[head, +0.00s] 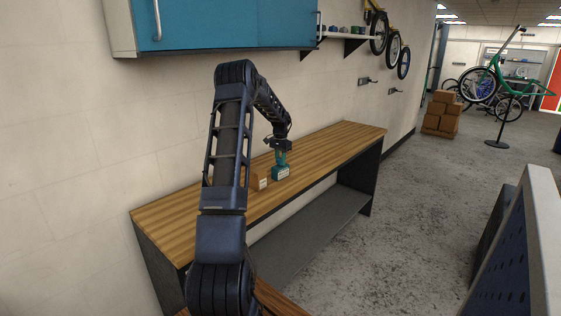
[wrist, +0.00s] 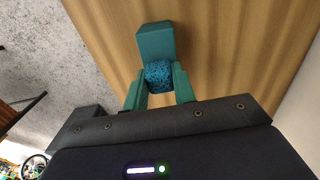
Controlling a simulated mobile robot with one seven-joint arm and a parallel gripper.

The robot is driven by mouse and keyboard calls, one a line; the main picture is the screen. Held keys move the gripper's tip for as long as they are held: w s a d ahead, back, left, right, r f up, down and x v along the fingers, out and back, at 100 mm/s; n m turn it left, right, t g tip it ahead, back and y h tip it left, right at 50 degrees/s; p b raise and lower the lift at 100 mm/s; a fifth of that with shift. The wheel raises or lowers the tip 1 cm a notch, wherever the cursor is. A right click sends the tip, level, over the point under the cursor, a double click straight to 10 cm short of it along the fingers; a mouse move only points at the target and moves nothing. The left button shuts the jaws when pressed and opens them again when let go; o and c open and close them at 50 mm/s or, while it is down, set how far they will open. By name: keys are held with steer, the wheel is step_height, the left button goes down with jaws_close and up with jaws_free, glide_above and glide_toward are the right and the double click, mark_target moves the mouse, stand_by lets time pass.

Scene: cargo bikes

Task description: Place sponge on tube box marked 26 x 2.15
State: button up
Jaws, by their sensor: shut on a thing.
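My gripper (wrist: 160,76) has teal fingers shut on a blue, dark-speckled sponge (wrist: 158,75) in the wrist view. A teal box (wrist: 155,42) lies just beyond the fingertips, its near part covered by the sponge. I cannot tell whether sponge and box touch. In the head view, my gripper (head: 281,158) points down right over the teal box (head: 281,173), which stands on the wooden bench with a white label on its front. A tan box (head: 259,180) with a white label stands just left of it. The label print is too small to read.
The wooden bench top (head: 340,145) is clear to the right of the boxes. A grey lower shelf (head: 310,235) runs beneath. A blue wall cabinet (head: 230,25) hangs above the bench's left part. A perforated panel (head: 520,255) stands across the floor at right.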

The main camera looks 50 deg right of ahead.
mark_target(280, 158)
steer(key=shift+f, duration=0.35)
steer(key=o, duration=0.9)
steer(key=shift+o, duration=0.2)
step_height(280, 158, up, 12)
steer(key=shift+r, duration=0.2)
